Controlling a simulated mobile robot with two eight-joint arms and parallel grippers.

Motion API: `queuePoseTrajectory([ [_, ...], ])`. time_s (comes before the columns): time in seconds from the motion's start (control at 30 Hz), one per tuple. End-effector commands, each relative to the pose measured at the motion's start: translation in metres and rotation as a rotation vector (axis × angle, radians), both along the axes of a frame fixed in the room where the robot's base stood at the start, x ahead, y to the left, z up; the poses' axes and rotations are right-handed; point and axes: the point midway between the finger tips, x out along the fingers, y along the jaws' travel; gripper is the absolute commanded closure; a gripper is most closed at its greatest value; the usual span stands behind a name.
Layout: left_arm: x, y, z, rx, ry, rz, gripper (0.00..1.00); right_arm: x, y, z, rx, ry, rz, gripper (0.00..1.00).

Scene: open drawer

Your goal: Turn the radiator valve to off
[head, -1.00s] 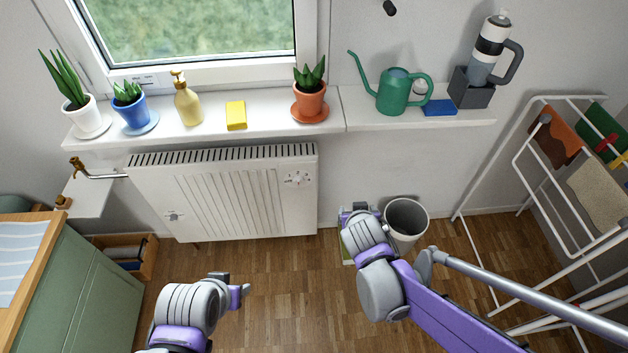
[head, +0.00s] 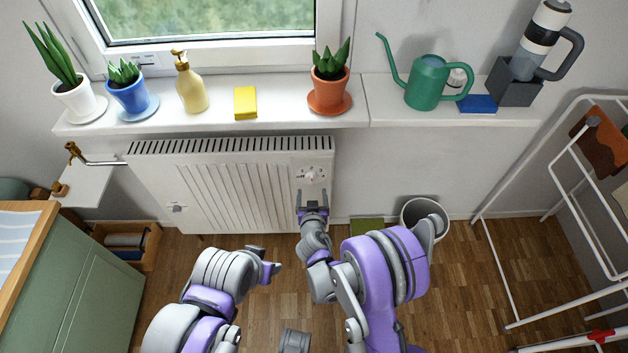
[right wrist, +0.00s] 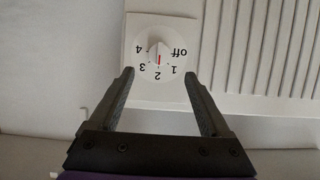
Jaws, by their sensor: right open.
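The radiator (head: 235,190) hangs on the wall under the windowsill. Its valve dial (head: 311,173) is on a white plate at the radiator's upper right in the head view. In the right wrist view the dial (right wrist: 160,48) appears upside down, marked off and 1 to 4, and its red mark points toward 2. My right gripper (head: 312,194) is open and empty, just below the dial in the head view. In the right wrist view its fingers (right wrist: 158,82) point at the dial, apart from the knob. My left gripper (head: 272,268) is low in front of the radiator; its jaw opening is unclear.
The windowsill (head: 290,115) above holds potted plants, a soap bottle (head: 189,85), a yellow sponge (head: 245,102) and a green watering can (head: 427,84). A bin (head: 424,215) stands right of my right arm. A drying rack (head: 555,180) is farther right, a green cabinet (head: 85,290) left.

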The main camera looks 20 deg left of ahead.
Motion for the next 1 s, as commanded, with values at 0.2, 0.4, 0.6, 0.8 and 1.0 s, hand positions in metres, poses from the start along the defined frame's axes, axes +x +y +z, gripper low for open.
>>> queuePoseTrajectory([
  [0.2,0.000,0.000,-0.003,0.000,0.001,0.000,0.50,0.039,0.010,-0.018,0.000,0.001,-0.002,0.19],
  [0.4,0.000,0.000,-0.004,0.000,0.001,0.000,0.50,0.065,0.017,-0.028,0.000,0.001,-0.002,0.19],
  [0.6,0.000,0.000,-0.005,0.000,0.001,0.000,0.50,0.074,0.020,-0.032,-0.001,0.001,-0.002,0.19],
  [0.8,0.000,0.000,-0.005,0.000,0.001,0.000,0.50,0.075,0.020,-0.032,-0.001,0.001,-0.002,0.19],
  [1.0,0.000,0.000,-0.005,0.000,0.001,0.000,0.50,0.074,0.020,-0.032,-0.001,0.001,-0.002,0.48],
])
